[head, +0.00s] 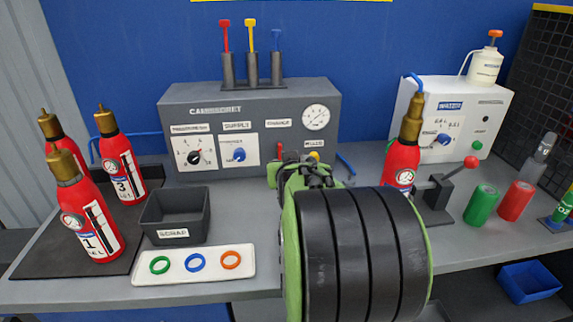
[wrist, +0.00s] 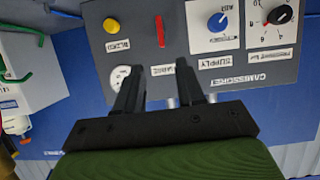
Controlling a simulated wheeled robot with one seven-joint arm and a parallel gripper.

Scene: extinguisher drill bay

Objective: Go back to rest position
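My gripper (wrist: 157,68) is open in the wrist view, with two dark fingers apart and nothing between them. It faces the grey cabinet (wrist: 240,75), which appears upside down there. A red lever (wrist: 160,32), a yellow button (wrist: 111,25) and a blue knob (wrist: 217,21) show beyond the fingers. In the head view, my green and black arm hides the bench centre, and the fingers are not clearly visible. The grey cabinet (head: 190,105) stands behind it, with a white gauge (head: 316,117) on its front.
Red extinguishers (head: 95,225) stand on a dark mat at left. Near them are a black scrap bin (head: 176,218) and a white tray (head: 150,276) with coloured rings. Another extinguisher (head: 400,165) stands just right of my arm, close to a black lever stand (head: 440,190) and cylinders (head: 482,204).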

